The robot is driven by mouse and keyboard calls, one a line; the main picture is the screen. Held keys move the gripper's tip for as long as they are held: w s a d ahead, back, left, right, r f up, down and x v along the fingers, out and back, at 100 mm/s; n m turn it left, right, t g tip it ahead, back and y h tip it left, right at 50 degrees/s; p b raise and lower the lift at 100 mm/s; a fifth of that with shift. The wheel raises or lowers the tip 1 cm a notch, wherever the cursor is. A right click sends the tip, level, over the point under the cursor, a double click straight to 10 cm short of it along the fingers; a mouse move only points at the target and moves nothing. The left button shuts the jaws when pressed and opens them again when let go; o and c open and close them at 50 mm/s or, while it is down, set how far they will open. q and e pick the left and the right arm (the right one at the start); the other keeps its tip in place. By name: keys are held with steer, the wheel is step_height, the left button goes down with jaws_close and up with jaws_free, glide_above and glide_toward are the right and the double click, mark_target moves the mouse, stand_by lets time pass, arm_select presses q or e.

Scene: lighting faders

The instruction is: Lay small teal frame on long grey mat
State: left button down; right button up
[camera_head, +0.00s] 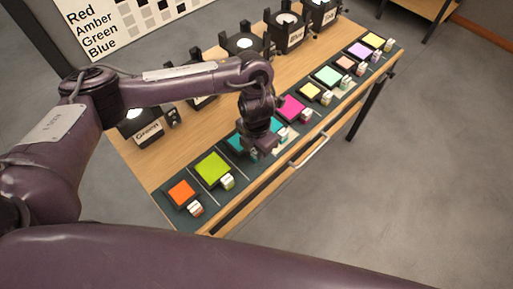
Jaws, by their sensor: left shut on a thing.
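The long grey mat (180,218) is a dark strip along the front edge of the wooden table, with a row of coloured frames on it. Teal shows on both sides of my left gripper (264,150), at a teal frame (239,146) on its left and a teal patch on its right. The gripper points down over the mat, low and close to its surface. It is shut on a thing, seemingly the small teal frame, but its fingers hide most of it. I cannot tell whether the held frame touches the mat. My right gripper is out of view.
An orange frame (181,193) and a lime frame (212,168) lie to the left. A magenta frame (291,107) and several paler frames run to the right, with small labelled blocks in front. Black lamps, one labelled Green (148,133), stand along the back.

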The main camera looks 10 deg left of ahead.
arm_select(q)
steer(key=shift+f+b, duration=1.2)
steer(key=shift+f, duration=0.15)
steer(key=c, duration=1.2)
jaws_free()
steer(key=shift+o, duration=0.2)
steer(key=shift+r, duration=0.1)
step_height(320, 180, up, 8)
steer(key=shift+f+p, duration=0.25)
steer(key=shift+p, duration=0.5)
step_height(320, 180, up, 7)
steer(key=p, duration=0.6)
steer(key=shift+r, duration=0.1)
